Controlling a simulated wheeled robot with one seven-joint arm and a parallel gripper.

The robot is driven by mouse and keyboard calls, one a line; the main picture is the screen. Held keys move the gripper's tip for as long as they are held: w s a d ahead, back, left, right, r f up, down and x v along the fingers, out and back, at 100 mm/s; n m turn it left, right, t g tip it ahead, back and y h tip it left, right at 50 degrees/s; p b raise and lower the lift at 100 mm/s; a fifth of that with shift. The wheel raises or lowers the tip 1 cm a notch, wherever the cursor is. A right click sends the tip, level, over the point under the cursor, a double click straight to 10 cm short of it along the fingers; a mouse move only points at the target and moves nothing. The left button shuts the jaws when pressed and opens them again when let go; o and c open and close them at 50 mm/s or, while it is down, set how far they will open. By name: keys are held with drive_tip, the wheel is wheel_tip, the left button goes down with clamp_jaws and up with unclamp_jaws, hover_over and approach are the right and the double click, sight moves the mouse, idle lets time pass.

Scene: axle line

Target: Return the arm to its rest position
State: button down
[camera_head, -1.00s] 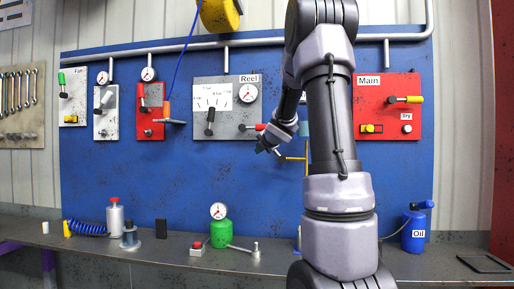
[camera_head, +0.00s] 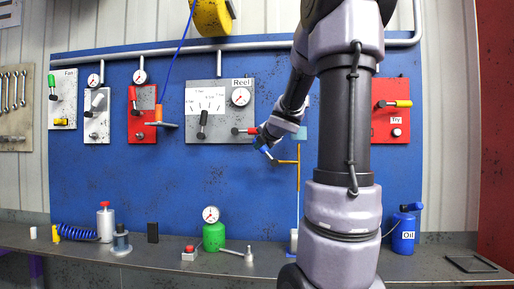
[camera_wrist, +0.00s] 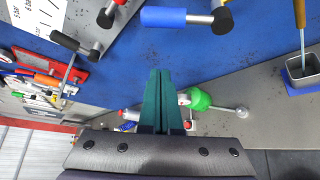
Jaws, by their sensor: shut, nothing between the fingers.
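My arm stands in front of the blue wall board (camera_head: 100,185) in the head view, its upper links large at the right of centre. I cannot tell the exact gap.
A shelf (camera_head: 90,252) runs below the board. On it stand a green gauge tank (camera_head: 214,237), a red-topped bottle (camera_head: 105,225) and a blue Oil can (camera_head: 403,236). The red Main panel (camera_head: 391,125) is partly hidden by my arm. A yellow reel (camera_head: 212,16) hangs above.

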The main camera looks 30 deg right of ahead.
idle(0.3)
drive_tip(key=s+a+f+m+g+y, duration=0.1)
drive_tip(key=s+a+f+m+g, duration=0.1)
drive_tip(key=s+a+m, duration=0.4)
drive_tip(key=s+a+f+m+g+y, duration=0.1)
drive_tip(key=s+a+f+m+g, duration=0.1)
drive_tip(key=s+a+f+m, duration=0.2)
drive_tip(key=s+a+f+m+g+y, duration=0.1)
drive_tip(key=s+a+f+m+g, duration=0.2)
drive_tip(key=s+a+m, duration=0.6)
drive_tip(key=s+m, duration=0.8)
drive_tip(key=s, duration=0.1)
drive_tip(key=shift+a+y, duration=0.3)
